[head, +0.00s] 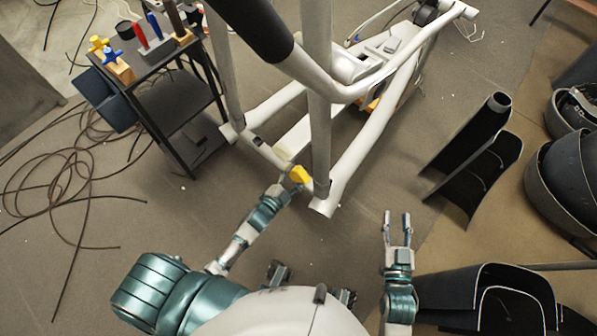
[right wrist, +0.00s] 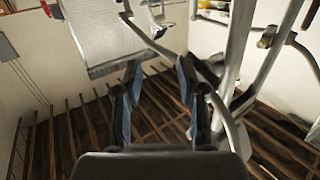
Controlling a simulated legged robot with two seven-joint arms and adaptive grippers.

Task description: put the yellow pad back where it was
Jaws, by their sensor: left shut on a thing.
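The yellow pad (head: 299,175) is at the front end of the white elliptical frame (head: 323,206), close to its front crossbar. My left gripper (head: 290,181) reaches up from below and is shut on the yellow pad. I cannot tell whether the pad touches the frame. My right gripper (head: 398,218) is open and empty, over bare floor to the right of the elliptical's front end. Its two spread fingers also show in the right wrist view (right wrist: 159,82), with nothing between them.
A black cart (head: 160,85) with colored tools on top stands at the left. Loose cables (head: 60,185) lie on the floor there. Dark curved shells (head: 475,155) stand at the right, and another (head: 480,292) is at the lower right.

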